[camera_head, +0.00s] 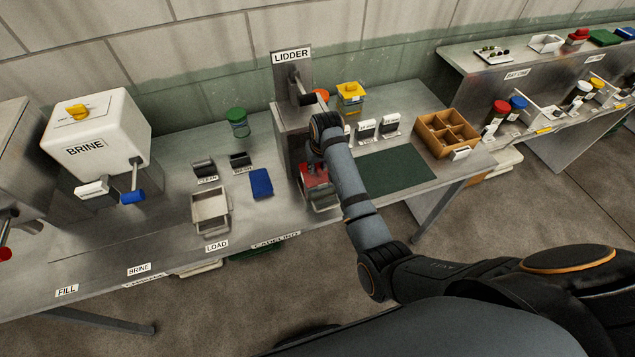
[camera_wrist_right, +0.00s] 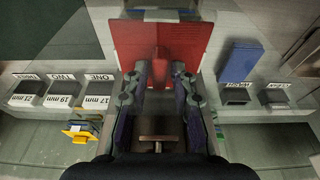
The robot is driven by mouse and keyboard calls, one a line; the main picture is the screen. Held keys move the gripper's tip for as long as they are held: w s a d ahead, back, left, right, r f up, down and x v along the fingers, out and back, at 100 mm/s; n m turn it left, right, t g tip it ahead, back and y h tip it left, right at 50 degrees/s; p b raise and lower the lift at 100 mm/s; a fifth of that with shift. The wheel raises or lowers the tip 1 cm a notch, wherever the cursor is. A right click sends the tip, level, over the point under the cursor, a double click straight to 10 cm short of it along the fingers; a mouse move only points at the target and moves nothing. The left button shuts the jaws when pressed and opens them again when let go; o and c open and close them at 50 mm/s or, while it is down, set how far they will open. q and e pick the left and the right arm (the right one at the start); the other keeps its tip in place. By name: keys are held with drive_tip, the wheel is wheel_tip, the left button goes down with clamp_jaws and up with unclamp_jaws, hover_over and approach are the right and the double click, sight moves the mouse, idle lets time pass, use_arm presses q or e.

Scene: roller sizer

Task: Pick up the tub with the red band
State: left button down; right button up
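A red piece (camera_head: 315,174) with a flat plate sits low at the front of the lidder, partly behind my right arm. In the right wrist view the red plate (camera_wrist_right: 185,42) has a raised red part (camera_wrist_right: 161,66) between my right fingertips. I cannot tell whether they touch it. My right gripper (camera_wrist_right: 160,72) points down over it; the arm mostly hides it in the head view. An orange-red round top (camera_head: 321,95) shows behind the lidder, its body hidden. I see no clear red band on any tub. My left gripper is not in view.
The lidder (camera_head: 284,115) stands close beside my right arm. A green mat (camera_head: 397,168) lies clear to the right, before a wooden divided box (camera_head: 449,133).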

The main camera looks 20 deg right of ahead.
clamp_jaws()
drive_tip(key=shift+w+r, duration=0.1)
